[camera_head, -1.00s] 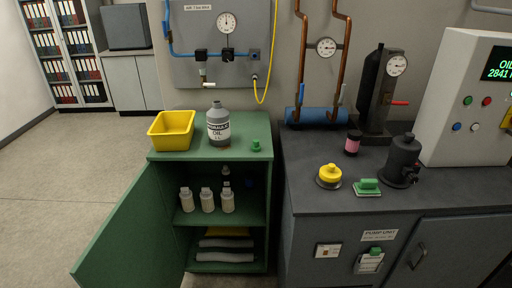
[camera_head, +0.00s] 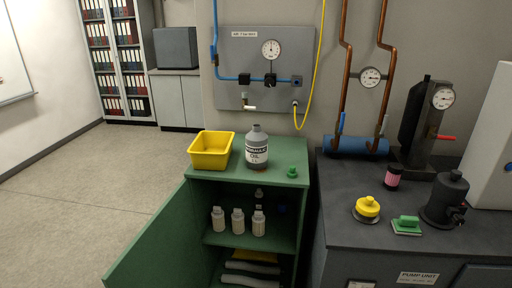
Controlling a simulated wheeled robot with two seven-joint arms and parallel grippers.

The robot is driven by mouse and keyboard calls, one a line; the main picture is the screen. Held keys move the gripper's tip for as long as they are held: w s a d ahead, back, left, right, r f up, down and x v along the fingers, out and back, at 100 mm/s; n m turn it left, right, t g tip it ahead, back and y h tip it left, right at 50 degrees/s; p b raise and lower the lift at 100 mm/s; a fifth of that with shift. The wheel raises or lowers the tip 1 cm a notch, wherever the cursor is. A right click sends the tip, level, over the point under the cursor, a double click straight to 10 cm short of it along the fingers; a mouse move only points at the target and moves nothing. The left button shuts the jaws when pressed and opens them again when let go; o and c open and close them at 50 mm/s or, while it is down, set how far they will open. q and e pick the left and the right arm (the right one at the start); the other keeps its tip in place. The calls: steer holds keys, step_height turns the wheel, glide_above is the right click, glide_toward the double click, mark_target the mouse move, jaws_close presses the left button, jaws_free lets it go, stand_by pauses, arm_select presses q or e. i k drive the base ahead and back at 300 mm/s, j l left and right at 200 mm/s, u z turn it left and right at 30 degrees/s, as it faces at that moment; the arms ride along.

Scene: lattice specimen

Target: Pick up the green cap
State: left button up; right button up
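The small green cap (camera_head: 292,172) sits on the green cabinet's top (camera_head: 270,179), near its right edge. It is to the right of the grey oil bottle (camera_head: 257,150), which has a white label and an open-looking neck. Nothing covers the cap. Neither of my grippers shows in the head view.
A yellow bin (camera_head: 212,151) stands at the left of the cabinet top. The cabinet door (camera_head: 150,240) hangs open, with white bottles (camera_head: 238,221) inside.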

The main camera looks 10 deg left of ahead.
mark_target(292, 174)
steer(key=i+j+u, duration=0.25)
steer(key=i, duration=0.55)
steer(key=i+u, duration=0.2)
steer(key=i, duration=0.6)
